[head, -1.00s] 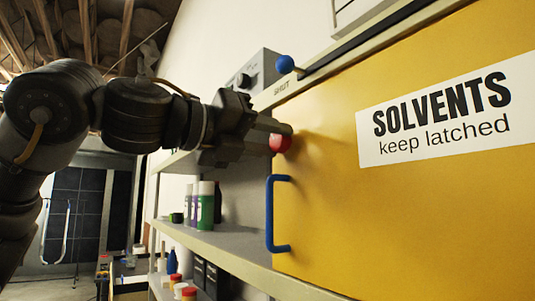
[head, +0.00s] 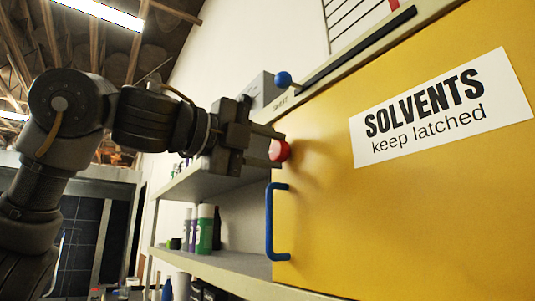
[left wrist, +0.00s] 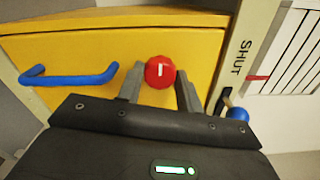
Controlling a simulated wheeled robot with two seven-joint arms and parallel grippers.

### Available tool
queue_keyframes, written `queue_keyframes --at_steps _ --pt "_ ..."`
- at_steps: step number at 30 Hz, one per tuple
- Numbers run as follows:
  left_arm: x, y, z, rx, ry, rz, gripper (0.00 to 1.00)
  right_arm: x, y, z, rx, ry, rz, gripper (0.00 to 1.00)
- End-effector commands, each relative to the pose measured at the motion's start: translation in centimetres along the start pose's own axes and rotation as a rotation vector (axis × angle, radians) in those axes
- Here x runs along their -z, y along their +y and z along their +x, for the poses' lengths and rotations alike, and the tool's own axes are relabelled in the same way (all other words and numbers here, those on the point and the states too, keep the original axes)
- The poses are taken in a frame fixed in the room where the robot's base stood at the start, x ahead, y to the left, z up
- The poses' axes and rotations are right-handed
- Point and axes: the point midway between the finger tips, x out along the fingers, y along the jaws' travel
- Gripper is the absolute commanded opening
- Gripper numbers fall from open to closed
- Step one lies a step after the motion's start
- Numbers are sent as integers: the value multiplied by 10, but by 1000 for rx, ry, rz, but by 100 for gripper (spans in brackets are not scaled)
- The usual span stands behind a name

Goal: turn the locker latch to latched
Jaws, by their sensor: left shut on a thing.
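The yellow locker door (head: 400,210) carries a white sign reading "SOLVENTS keep latched". A red knob (head: 280,151) sits near the door's left edge, above a blue handle (head: 270,222). In the left wrist view the red knob (left wrist: 160,72) shows a short white mark on its face, running up and down in the picture. My left gripper (head: 268,148) is shut on the red knob, one finger on each side of it. The blue handle (left wrist: 68,76) also shows in the left wrist view. My right gripper is not in view.
A blue ball-ended lever (head: 284,79) is on the locker frame beside the word "SHUT"; its ball (left wrist: 238,114) is close to the gripper in the left wrist view. Grey shelves (head: 225,265) with several bottles (head: 205,228) stand left of the locker.

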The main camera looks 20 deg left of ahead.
Motion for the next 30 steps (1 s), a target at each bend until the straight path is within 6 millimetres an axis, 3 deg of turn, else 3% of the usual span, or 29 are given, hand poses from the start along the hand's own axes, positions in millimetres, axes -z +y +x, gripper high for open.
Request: queue_keyframes --at_steps 20,21,25,30 --pt "-1 -1 0 2 -2 -59 13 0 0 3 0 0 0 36" --pt "-1 -1 0 3 -2 -59 39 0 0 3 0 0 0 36" --pt "-1 -1 0 2 -2 -58 56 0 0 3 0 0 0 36" --pt "0 0 0 1 -1 -57 57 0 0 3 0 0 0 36"
